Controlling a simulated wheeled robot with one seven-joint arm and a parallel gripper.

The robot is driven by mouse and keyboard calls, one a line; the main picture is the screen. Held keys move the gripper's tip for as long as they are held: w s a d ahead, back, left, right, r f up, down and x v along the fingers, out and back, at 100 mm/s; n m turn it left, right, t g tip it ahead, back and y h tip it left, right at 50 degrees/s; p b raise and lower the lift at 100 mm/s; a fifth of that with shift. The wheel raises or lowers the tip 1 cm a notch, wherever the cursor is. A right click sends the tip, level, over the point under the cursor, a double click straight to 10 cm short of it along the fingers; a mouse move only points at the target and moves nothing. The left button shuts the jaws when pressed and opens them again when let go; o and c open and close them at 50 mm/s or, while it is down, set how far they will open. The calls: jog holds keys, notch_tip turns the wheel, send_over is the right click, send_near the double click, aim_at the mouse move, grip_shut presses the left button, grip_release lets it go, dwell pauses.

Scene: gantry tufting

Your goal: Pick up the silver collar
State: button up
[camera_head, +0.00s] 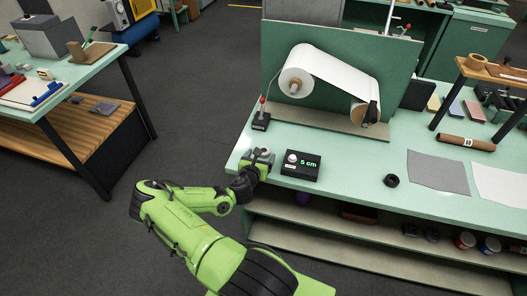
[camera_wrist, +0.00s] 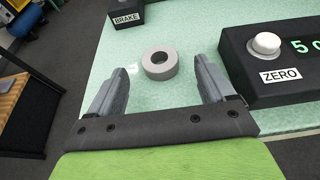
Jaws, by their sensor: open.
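The silver collar (camera_wrist: 160,66) is a thick grey ring lying flat on the pale green bench top in the wrist view. It lies just beyond my gripper (camera_wrist: 155,85), between the lines of its two fingers. The fingers are spread apart with nothing between them, and neither appears to touch the collar. In the head view my gripper (camera_head: 262,158) is over the bench's front left corner, and the collar is hard to make out there.
A black box with a ZERO button (camera_wrist: 264,44) and a "5 cm" display stands close on the right. The BRAKE box (camera_wrist: 127,14) stands behind the collar. A black ring (camera_head: 391,180) lies further right on the bench (camera_head: 345,163). The bench edge is close on the left.

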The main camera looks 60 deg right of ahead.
aim_at(265, 149)
jog(key=x, duration=0.4)
jog(key=shift+c, duration=0.9)
jog(key=c, duration=1)
jog(key=shift+o, duration=0.2)
jog(key=shift+r, duration=0.1)
